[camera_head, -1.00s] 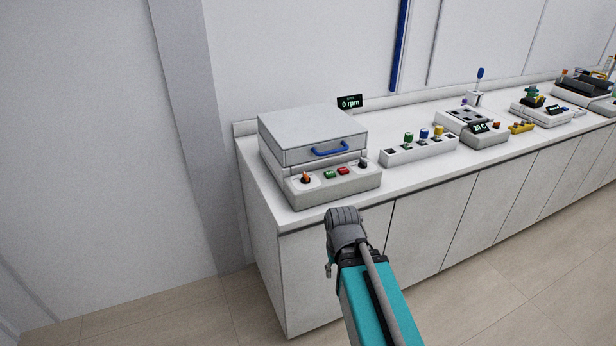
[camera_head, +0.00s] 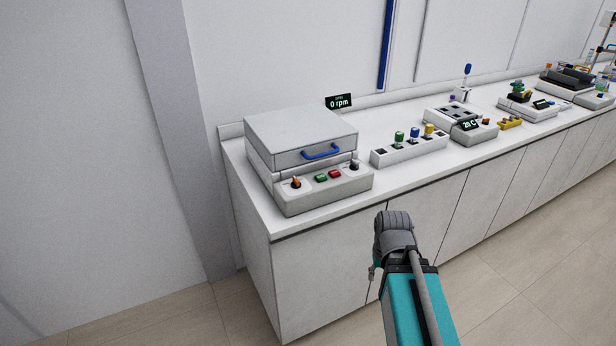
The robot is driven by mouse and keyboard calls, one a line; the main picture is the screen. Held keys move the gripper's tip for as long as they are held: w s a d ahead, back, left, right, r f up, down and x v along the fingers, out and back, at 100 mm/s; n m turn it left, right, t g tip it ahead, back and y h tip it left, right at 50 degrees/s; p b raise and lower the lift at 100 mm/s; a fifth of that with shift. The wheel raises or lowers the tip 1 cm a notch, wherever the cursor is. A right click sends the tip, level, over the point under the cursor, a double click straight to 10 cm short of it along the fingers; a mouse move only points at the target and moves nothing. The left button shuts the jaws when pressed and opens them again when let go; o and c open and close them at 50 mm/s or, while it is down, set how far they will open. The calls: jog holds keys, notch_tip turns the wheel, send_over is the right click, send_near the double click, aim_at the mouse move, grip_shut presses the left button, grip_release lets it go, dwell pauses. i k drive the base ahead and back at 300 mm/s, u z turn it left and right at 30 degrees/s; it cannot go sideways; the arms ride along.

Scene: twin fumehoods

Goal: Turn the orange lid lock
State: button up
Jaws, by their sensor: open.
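The orange lid lock (camera_head: 296,182) is a small knob on the left of the sloped front panel of a grey box-shaped machine (camera_head: 300,133). The machine's lid is down, with a blue handle (camera_head: 321,152) on its front. A display (camera_head: 339,102) behind it reads 0 rpm. My gripper (camera_head: 376,272) shows only in small part at the grey end of my arm. It is in front of the counter, lower right of the machine, and apart from the lock. It is open; its fingertips are mostly hidden behind the wrist.
Green and red buttons (camera_head: 328,176) and a dark knob (camera_head: 354,165) share the panel. To the right on the white counter (camera_head: 395,180) stand a rack with coloured caps (camera_head: 408,151), a device reading 29 C (camera_head: 458,122) and more equipment. The floor in front is clear.

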aim_at(295, 184)
jog(key=z, duration=0.1)
jog(key=k, duration=1.1)
jog(key=u, duration=0.5)
jog(key=i, duration=1)
